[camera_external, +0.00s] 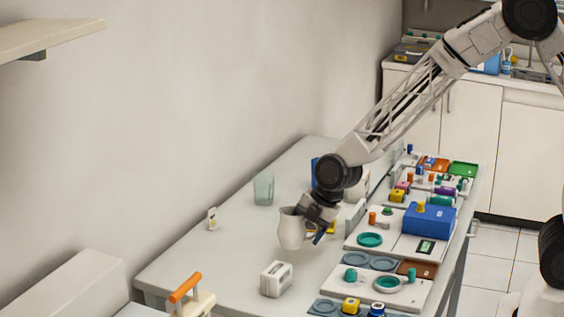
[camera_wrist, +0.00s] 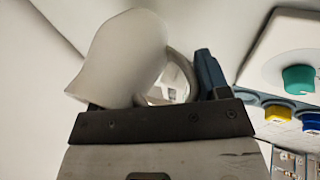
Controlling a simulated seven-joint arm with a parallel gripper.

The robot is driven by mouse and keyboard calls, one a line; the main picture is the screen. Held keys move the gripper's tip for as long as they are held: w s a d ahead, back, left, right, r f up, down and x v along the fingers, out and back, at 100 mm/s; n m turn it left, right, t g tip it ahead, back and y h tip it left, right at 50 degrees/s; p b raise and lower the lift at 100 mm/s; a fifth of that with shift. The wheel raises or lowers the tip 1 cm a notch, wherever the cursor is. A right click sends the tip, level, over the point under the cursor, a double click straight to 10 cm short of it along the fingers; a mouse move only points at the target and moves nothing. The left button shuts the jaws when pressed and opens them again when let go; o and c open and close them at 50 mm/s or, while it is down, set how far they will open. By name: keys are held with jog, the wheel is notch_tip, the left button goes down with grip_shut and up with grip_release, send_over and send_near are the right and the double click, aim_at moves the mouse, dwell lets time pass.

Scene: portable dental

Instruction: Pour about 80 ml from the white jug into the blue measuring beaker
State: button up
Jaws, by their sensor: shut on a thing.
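The white jug (camera_external: 291,230) is upright or nearly so at the middle of the table, left of my gripper (camera_external: 315,226). In the wrist view the jug (camera_wrist: 122,52) fills the upper left, its handle at my gripper (camera_wrist: 185,88). My gripper is shut on the jug's handle; one dark blue finger shows beside it. I cannot tell whether the jug's base touches the table. A clear, blue-green tinted beaker (camera_external: 263,189) stands upright behind and left of the jug, apart from it. It looks empty. The jug's contents are hidden.
A blue object (camera_external: 315,171) is partly hidden behind my arm. A white box (camera_external: 276,279) stands in front of the jug, and a small white item (camera_external: 212,218) stands to the left. Trays with coloured parts line the right side. The table (camera_external: 215,255) is clear around the beaker.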

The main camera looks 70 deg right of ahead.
jog(key=shift+r, duration=0.15)
notch_tip(320, 180, up, 11)
jog(key=shift+r, duration=0.1)
jog(key=shift+w+d+f, duration=0.15)
jog(key=shift+w+f, duration=0.05)
jog(key=shift+w, duration=0.15)
jog(key=w+d+r+m+g+h, duration=0.15)
jog(key=w+d+m+h, duration=0.45)
jog(key=w+d+m, duration=1)
jog(key=w+d+f+m+g, duration=0.1)
jog(key=w+d+m+g, duration=0.1)
jog(key=w+d+m, duration=0.45)
jog(key=w+d+m+g, duration=0.2)
jog(key=d+m, duration=0.1)
jog(key=d, duration=0.7)
jog(key=w+d+f+m+g, duration=0.1)
jog(key=w+d+m+g, duration=0.1)
jog(key=w+d+m, duration=0.45)
jog(key=f, duration=0.4)
jog(key=s+f+n, duration=0.1)
jog(key=f, duration=0.4)
jog(key=s+d+f+n, duration=0.1)
jog(key=f, duration=0.4)
jog(key=shift+s, duration=0.1)
